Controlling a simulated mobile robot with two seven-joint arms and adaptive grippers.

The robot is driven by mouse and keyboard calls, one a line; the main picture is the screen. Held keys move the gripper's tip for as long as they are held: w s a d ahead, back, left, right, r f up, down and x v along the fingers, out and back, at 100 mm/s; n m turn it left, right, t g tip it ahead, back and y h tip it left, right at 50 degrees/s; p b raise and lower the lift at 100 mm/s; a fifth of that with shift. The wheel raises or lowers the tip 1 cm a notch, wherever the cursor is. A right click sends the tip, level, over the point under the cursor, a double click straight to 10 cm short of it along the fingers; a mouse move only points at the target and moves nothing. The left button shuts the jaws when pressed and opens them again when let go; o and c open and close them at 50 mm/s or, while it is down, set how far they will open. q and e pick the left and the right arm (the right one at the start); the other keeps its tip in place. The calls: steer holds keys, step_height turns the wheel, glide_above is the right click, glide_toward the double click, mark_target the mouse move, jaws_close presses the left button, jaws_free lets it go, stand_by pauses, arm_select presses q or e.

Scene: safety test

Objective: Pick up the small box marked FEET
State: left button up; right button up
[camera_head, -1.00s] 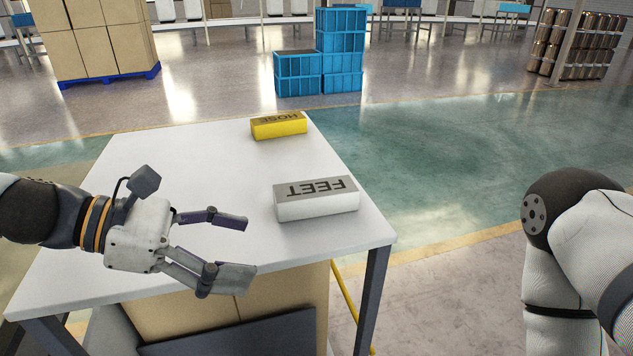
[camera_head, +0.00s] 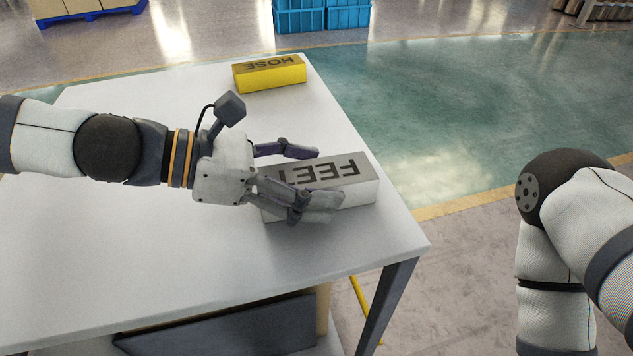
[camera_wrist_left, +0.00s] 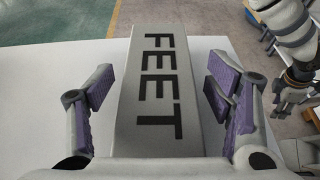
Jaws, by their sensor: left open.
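The small FEET box (camera_head: 345,182) is white with a grey top and dark letters. It lies on the white table near its right edge. My left gripper (camera_head: 308,178) is open at the box's left end, and its fingers hide part of that end. In the left wrist view, the FEET box (camera_wrist_left: 160,85) runs lengthwise between the two spread fingers of my left gripper (camera_wrist_left: 163,95), with a gap on each side. My right arm shows at the right of the head view, but its gripper is out of view.
A yellow box marked HOSE (camera_head: 270,74) lies at the table's far edge. The white table (camera_head: 130,270) is clear on its left and front parts. Blue crates (camera_head: 321,15) stand on the floor beyond. Green floor lies right of the table.

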arm_select(q)
steer(key=shift+w+d+f, duration=0.15)
steer(key=shift+d+f, duration=0.05)
steer(key=shift+d, duration=0.15)
steer(key=shift+r, duration=0.2)
steer(key=c, duration=1.3)
